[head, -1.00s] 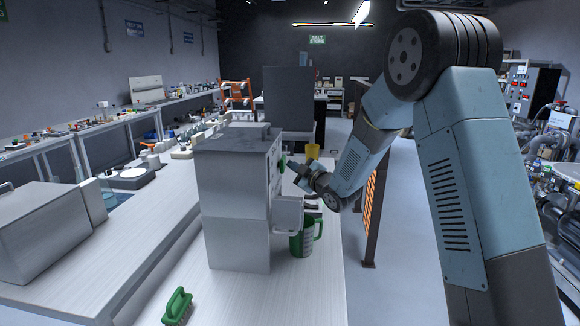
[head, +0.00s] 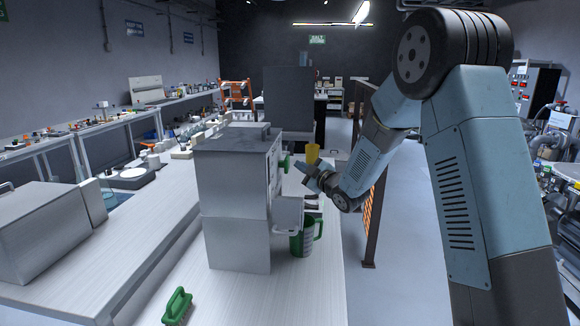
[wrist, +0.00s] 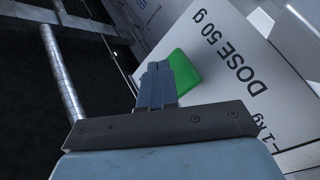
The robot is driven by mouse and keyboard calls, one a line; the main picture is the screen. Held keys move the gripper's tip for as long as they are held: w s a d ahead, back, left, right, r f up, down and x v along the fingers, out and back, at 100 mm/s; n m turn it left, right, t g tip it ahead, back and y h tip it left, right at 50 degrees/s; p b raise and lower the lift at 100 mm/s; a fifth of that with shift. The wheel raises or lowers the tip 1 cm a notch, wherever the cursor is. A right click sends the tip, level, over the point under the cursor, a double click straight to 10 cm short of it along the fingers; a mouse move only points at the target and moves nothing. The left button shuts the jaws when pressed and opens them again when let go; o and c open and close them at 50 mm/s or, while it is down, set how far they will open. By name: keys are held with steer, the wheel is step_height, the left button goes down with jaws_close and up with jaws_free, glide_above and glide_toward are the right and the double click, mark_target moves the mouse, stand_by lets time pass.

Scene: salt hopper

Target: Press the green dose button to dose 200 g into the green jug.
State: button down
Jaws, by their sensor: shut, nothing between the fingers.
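The grey salt hopper (head: 232,200) stands on the bench, its front panel facing right in the head view. A green button (head: 284,163) shows at the panel's edge. The green jug (head: 302,243) stands upright below the white spout part (head: 288,214), its handle to the right. In the wrist view the green button (wrist: 187,68) lies beside the label "DOSE 50 g" (wrist: 232,65). My gripper (wrist: 158,66) is shut and empty. Its fingertips overlap the button's left side in that view; whether they touch cannot be told. In the head view my gripper (head: 303,169) is right of the panel, seemingly apart.
A green-handled brush (head: 177,306) lies at the bench's front. A yellow cup (head: 312,152) stands behind my gripper. A dark post with an orange mesh screen (head: 372,225) stands right of the bench. Open floor lies beyond it.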

steer(key=shift+d, duration=2.5)
stand_by(0.9)
steer(key=s+d+r+m+g+h, duration=0.1)
steer(key=s+d+r+m+h, duration=0.5)
steer(key=d, duration=0.3)
steer(key=s+d+r+m+h, duration=0.5)
steer(key=s+d, duration=0.3)
steer(key=d, duration=0.1)
steer(key=s+d+f+m+g, duration=0.1)
steer(key=s+d+m+g, duration=0.1)
steer(key=s, duration=1.3)
steer(key=s+d+f+m+g+h, duration=0.1)
steer(key=s+m+g, duration=0.4)
steer(key=s, duration=1)
steer(key=shift+s+d+f+h, duration=0.2)
steer(key=shift+d+f+h, duration=0.1)
steer(key=shift+d+f, duration=0.4)
